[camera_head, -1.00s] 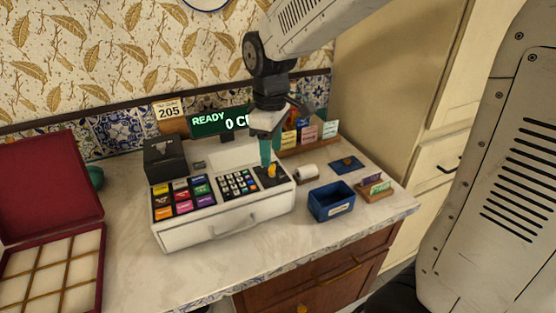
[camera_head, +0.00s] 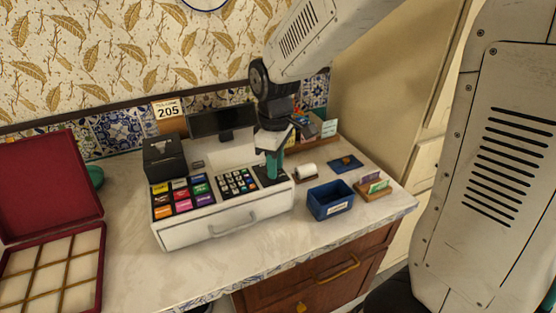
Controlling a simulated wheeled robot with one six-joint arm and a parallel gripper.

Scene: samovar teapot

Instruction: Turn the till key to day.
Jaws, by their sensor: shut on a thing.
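The white till (camera_head: 180,236) stands on the counter, with coloured keys (camera_head: 181,197) on its left and a number pad (camera_head: 238,182) towards its right. My gripper (camera_head: 274,174) points down over the dark key panel (camera_head: 266,182) at the till's right end. Its teal fingers are shut on the till key, which they hide, so I cannot read its position. The till display (camera_head: 222,122) is dark.
A black printer box (camera_head: 164,157) stands at the till's back left. A blue bin (camera_head: 331,200), a paper roll (camera_head: 306,171) and a wooden card holder (camera_head: 374,188) lie to its right. An open red case (camera_head: 47,190) is at far left. The front counter is clear.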

